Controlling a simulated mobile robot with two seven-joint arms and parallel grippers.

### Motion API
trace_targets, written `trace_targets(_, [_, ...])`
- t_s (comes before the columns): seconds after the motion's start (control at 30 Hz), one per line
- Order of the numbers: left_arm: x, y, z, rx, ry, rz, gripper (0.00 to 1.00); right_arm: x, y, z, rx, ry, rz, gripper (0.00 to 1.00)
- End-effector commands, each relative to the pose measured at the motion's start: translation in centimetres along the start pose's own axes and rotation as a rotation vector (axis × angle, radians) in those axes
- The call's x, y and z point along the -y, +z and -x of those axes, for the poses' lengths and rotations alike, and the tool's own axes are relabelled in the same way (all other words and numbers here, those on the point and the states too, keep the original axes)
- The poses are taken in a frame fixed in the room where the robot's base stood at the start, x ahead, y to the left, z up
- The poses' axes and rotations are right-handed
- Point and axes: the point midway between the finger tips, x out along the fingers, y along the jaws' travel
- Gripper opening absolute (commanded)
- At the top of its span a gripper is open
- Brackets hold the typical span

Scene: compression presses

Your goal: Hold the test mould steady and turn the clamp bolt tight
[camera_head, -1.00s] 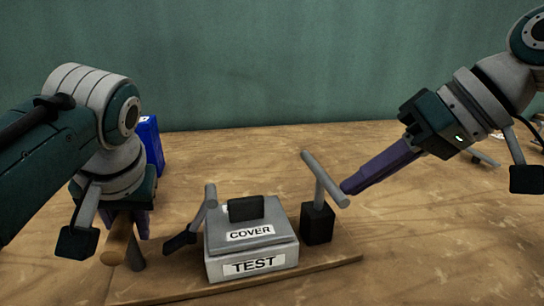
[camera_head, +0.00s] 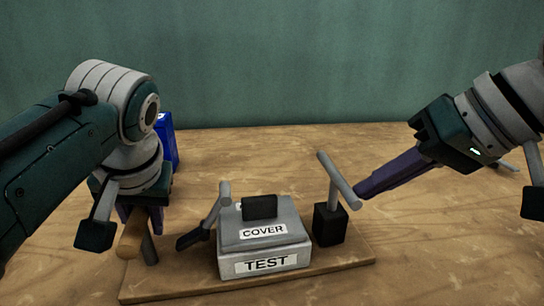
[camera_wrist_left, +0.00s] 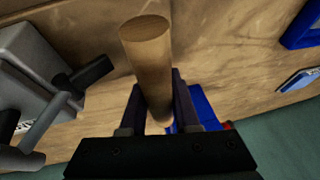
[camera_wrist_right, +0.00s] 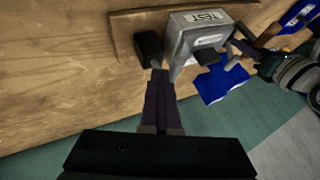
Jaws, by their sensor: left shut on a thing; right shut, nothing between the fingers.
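The grey test mould (camera_head: 264,268), labelled TEST, sits on a wooden board with a cover (camera_head: 264,233) on top. To its right a grey T-bar (camera_head: 338,180) stands on a black block (camera_head: 329,225). My left gripper (camera_head: 141,218) is shut on a wooden handle (camera_head: 131,238) at the board's left end; the left wrist view shows the handle (camera_wrist_left: 150,65) between both fingers. My right gripper (camera_head: 362,190) is shut and empty, its tips at the T-bar's near end; I cannot tell whether they touch. The right wrist view shows the fingers (camera_wrist_right: 158,82) beside the mould (camera_wrist_right: 195,40).
A second grey lever with a black end (camera_head: 195,237) stands left of the cover. A blue box (camera_head: 168,143) is behind my left arm. The board (camera_head: 300,278) lies on a wooden table with clear room behind and to the right.

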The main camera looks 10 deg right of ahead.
Motion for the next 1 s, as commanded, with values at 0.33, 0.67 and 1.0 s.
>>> trace_targets(0.33, [-0.4, 0.0, 0.1, -0.002, 0.009, -0.004, 0.0, 1.7, 0.8, -0.5, -0.084, 0.08, -0.156, 0.0])
trace_targets(0.67, [-0.5, 0.0, 0.1, -0.002, 0.012, -0.005, 0.0, 3.0, 1.1, -0.9, -0.179, 0.176, -0.322, 0.0])
trace_targets(1.0, [-0.6, 0.0, 0.1, -0.002, 0.013, -0.005, 0.0, 4.5, 1.1, -1.6, -0.201, 0.194, -0.354, 0.0])
